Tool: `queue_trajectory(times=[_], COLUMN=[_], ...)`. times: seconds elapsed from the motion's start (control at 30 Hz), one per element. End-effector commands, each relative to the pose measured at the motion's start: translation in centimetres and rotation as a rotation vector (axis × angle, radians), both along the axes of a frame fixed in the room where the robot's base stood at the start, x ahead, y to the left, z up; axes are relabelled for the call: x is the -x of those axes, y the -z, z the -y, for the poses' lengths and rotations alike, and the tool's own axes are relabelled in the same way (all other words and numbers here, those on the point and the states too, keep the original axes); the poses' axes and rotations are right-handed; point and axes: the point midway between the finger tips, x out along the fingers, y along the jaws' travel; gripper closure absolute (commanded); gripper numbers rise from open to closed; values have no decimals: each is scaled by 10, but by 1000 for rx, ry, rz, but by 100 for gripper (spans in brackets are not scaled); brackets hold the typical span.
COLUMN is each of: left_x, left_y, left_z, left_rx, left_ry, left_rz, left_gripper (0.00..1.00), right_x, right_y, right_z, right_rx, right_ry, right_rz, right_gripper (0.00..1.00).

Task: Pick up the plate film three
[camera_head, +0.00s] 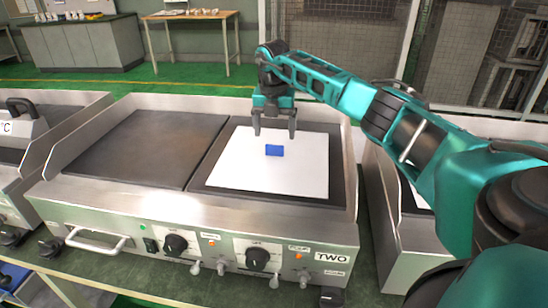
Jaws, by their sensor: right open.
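A white plate film (240,177) with a small blue block (274,150) on it lies on the right heating plate of the unit labelled TWO (332,257). My right gripper (274,130) is open and points down over the far part of this film, close to the blue block; I see nothing between its fingers. A strip of another white sheet (415,196) shows on the unit to the right, mostly hidden behind my right arm. I cannot read a label three there. My left gripper is not in view.
The left heating plate (145,145) of unit TWO is bare. Metal side walls and a back wall (200,103) surround the plates. Another unit (25,140) with a handle stands at the left. Knobs (258,258) and a bar handle (95,243) stick out in front.

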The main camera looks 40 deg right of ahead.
Motion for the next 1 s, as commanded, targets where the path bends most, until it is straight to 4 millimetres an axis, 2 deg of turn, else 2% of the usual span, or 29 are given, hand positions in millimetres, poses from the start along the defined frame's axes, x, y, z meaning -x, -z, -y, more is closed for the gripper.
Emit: queue_trajectory(times=[0.17, 0.5, 0.8, 1.0], left_x=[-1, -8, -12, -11], left_y=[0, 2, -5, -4], left_z=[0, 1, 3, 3], left_rx=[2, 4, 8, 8], left_ry=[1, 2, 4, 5], left_rz=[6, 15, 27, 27], left_gripper=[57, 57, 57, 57], right_x=[-1, -6, -6, -6], right_y=[14, 59, 63, 63], right_z=[1, 6, 7, 7], right_rx=[0, -2, -1, -2], right_ry=[-2, -3, -3, -3], right_rz=[1, 1, 3, 2], right_gripper=[15, 15, 15, 34])
